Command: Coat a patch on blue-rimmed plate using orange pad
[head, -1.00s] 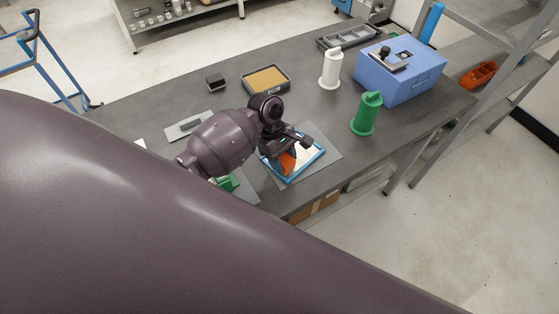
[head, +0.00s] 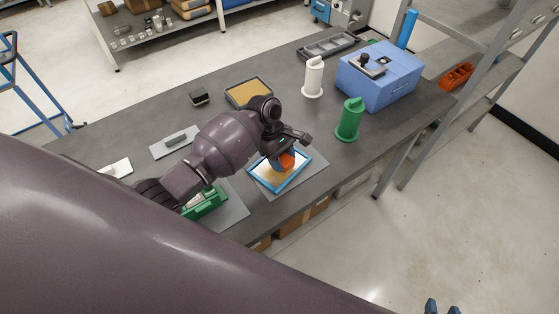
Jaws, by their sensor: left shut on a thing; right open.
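The blue-rimmed plate (head: 264,185) lies on a grey mat near the front edge of the table. Its face is pale with a tan area on it. My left gripper (head: 286,152) is over the plate's far right part, shut on the orange pad (head: 288,162). The pad is low at the plate's face; I cannot tell whether it touches. The gripper hides part of the pad and the plate's far rim. My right gripper (head: 442,307) shows only as two blue fingertips, apart and empty, at the bottom right edge, away from the table.
A tan-filled tray (head: 249,93) and a small black block (head: 199,97) lie behind my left arm. A green object (head: 206,204) sits left of the plate.

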